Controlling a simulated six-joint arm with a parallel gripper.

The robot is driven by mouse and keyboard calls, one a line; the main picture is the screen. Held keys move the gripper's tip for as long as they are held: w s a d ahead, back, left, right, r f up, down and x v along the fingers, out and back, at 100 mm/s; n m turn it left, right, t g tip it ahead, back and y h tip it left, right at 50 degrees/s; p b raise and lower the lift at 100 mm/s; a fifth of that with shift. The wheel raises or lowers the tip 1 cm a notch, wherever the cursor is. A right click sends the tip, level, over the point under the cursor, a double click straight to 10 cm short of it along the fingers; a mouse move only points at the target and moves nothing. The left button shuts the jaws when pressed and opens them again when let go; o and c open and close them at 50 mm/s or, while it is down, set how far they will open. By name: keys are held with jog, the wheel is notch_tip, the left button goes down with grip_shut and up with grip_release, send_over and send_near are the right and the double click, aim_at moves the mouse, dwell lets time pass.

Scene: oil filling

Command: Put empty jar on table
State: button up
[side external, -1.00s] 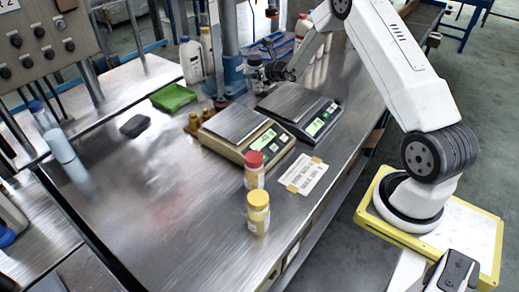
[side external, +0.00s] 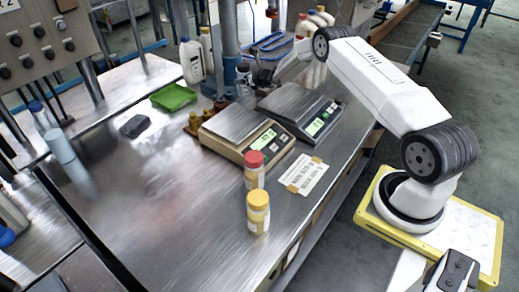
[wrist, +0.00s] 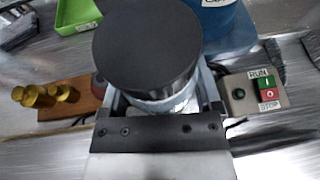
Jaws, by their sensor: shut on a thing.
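The jar has a black lid (wrist: 147,48) and a pale, clear-looking body (wrist: 168,104) in the wrist view. My gripper (wrist: 160,98) is shut around the body just below the lid. In the side view my gripper (side external: 256,76) holds the small jar (side external: 243,76) beside the blue column, behind the scales. The jar looks roughly upright. I cannot tell whether its base touches the metal table (side external: 150,205). The lid hides most of the jar's body and its contents in the wrist view.
Two scales (side external: 240,132) (side external: 298,108) stand in front. Brass weights (side external: 194,122) on a wooden block, a green tray (side external: 173,97) and white bottles (side external: 191,60) are left of the column. A run/stop box (wrist: 253,92) is close right. Red-capped (side external: 254,170) and yellow-capped (side external: 258,212) jars stand nearer.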

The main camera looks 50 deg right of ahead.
aim_at(243, 88)
jog(key=shift+w+d+f, duration=0.2)
jog(key=shift+w+f, duration=0.3)
jog(key=shift+f, duration=0.15)
jog(key=shift+w+f, duration=0.1)
jog(key=shift+f, duration=0.05)
jog(key=shift+w+d+f, duration=0.1)
jog(key=shift+w+f, duration=0.1)
jog(key=shift+f, duration=1.5)
jog(key=shift+f, duration=0.15)
jog(key=o, duration=1)
jog(key=shift+s, duration=0.15)
